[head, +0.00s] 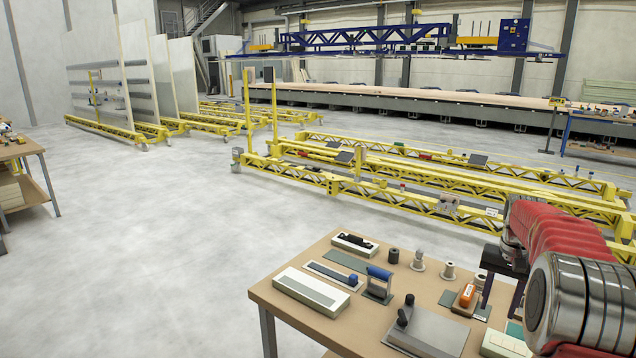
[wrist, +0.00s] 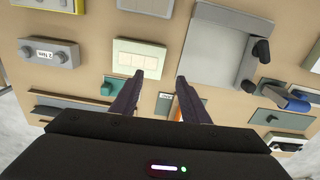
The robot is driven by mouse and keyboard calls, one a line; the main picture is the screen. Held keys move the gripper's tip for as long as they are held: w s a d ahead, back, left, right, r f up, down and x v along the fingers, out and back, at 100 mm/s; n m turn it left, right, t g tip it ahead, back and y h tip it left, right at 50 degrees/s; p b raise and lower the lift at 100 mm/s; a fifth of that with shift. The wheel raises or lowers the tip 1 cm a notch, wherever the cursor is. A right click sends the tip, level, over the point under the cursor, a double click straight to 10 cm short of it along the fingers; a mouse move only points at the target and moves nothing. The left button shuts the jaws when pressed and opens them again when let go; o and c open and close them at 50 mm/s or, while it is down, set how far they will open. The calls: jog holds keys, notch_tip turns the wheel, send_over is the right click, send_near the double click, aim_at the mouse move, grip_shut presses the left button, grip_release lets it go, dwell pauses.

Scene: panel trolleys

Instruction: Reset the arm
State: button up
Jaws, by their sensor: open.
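My gripper (head: 498,308) hangs from my red-sleeved arm over the right part of a tan-topped table (head: 318,258), fingers pointing down. In the wrist view my gripper (wrist: 160,76) has its two dark fingers spread apart, with nothing between them but tabletop and part of a pale box. The orange-handled tool (head: 467,297) lies close to the fingers in the head view. In the wrist view the orange piece (wrist: 187,98) is partly hidden behind the right finger. I cannot tell whether the fingers touch anything.
The table holds a blue-handled tool (head: 378,280), a grey plate with a black handle (head: 427,328), and a pale box (wrist: 139,57). Yellow trolley frames (head: 400,180) lie behind the table. Another table (head: 22,150) stands at far left. The floor (head: 150,240) between is clear.

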jog(key=s+a+r+n+t, duration=0.2)
jog(key=s+a+r+n, duration=0.1)
jog(key=s+a, duration=1.1)
jog(key=s+a+r+n+t, duration=0.3)
jog(key=s+a+r+n, duration=0.1)
jog(key=s+a, duration=1.1)
jog(key=shift+s+r, duration=0.35)
jog(key=shift+s, duration=1)
